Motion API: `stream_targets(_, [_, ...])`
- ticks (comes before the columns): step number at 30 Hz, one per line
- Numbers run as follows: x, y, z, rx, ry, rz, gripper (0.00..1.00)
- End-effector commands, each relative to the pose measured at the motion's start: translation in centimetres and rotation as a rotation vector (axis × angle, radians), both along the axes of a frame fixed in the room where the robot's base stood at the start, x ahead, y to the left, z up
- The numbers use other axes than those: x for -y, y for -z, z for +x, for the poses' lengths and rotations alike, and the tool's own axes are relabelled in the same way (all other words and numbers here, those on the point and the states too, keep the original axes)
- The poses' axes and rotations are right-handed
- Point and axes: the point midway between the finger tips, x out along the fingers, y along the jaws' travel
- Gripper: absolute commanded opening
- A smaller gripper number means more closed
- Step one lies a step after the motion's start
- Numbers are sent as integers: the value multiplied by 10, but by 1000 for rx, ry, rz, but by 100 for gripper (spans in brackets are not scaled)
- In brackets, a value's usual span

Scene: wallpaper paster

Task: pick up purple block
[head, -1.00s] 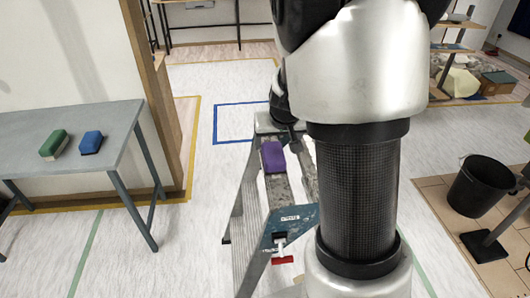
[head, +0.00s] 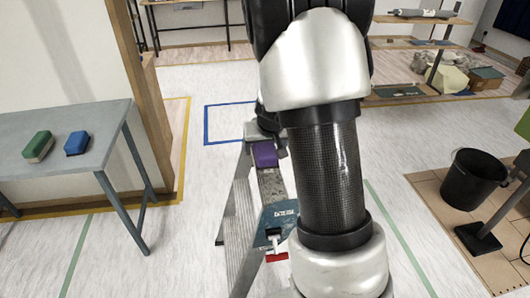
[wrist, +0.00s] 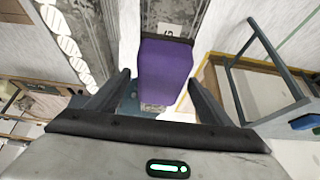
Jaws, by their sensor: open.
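The purple block (head: 265,154) lies on the top of a stepladder (head: 270,186) in the head view, partly covered by my arm. In the wrist view the purple block (wrist: 165,70) fills the space between the two dark fingers. My gripper (wrist: 160,80) is open, with one finger on each side of the block. Small gaps seem to show beside it, and I cannot tell whether either finger touches it. In the head view the fingers are mostly hidden behind my arm.
A grey table (head: 92,112) at left holds a green block (head: 37,146) and a blue block (head: 76,144). A black bucket (head: 474,178) stands at right. Shelves (head: 430,44) stand at back right. Floor around the ladder is mostly clear.

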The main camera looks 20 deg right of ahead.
Motion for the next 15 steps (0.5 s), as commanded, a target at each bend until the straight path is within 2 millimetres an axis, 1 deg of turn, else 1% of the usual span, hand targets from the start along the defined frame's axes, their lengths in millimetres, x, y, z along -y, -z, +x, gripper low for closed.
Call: stream_targets(15, [0,5,0,0,0,1,73])
